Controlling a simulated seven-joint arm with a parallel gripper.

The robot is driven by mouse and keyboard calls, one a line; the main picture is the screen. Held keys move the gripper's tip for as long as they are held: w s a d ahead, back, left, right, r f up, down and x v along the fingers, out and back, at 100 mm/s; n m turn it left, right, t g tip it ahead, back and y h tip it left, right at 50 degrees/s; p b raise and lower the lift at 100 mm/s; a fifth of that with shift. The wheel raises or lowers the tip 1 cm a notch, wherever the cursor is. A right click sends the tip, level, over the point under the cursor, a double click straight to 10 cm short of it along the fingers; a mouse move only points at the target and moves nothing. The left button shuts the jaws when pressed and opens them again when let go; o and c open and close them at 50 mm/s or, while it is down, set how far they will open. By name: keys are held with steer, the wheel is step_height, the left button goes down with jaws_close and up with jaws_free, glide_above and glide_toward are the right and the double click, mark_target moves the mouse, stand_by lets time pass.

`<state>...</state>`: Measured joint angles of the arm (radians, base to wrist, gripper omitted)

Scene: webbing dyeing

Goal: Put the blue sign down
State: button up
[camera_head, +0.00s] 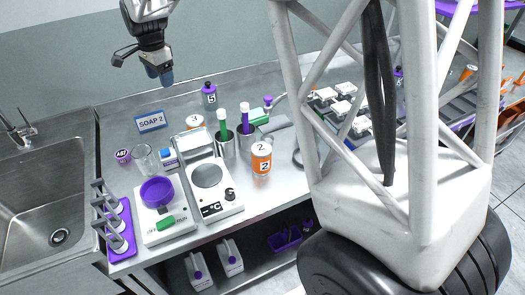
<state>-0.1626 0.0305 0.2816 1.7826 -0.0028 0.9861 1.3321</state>
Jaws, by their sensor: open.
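The blue sign (151,121) with a white panel reading "SOAP 2" is at the back left of the steel counter, tilted up so that its text faces the camera. My gripper (160,76) hangs in the air above the sign, clear of it, with its fingers pointing down. The gripper is open. The gap between its fingers is hard to make out at this angle, but the sign is plainly apart from it.
A scale with a purple bowl (157,191), a hotplate (207,176) and an orange bottle (261,158) stand forward. The sink (45,215) is left.

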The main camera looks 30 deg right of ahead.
steer(key=s+d+r+n, duration=0.2)
steer(key=s+d, duration=0.1)
steer(key=s, duration=0.4)
steer(key=s+d+r+n+t, duration=0.1)
steer(key=s+d+r+n, duration=0.1)
steer(key=s, duration=0.6)
steer(key=s+d+r+n, duration=0.2)
steer(key=s+d+n, duration=0.1)
steer(key=s, duration=0.4)
steer(key=s+d+f+n, duration=0.2)
steer(key=s+n, duration=0.1)
steer(key=s, duration=0.7)
steer(key=s+d+f+n, duration=0.2)
steer(key=s+n, duration=0.1)
steer(key=s, duration=0.8)
steer(key=shift+d+f+t, duration=0.15)
steer(key=shift+t, duration=0.25)
steer(key=shift+s, duration=0.1)
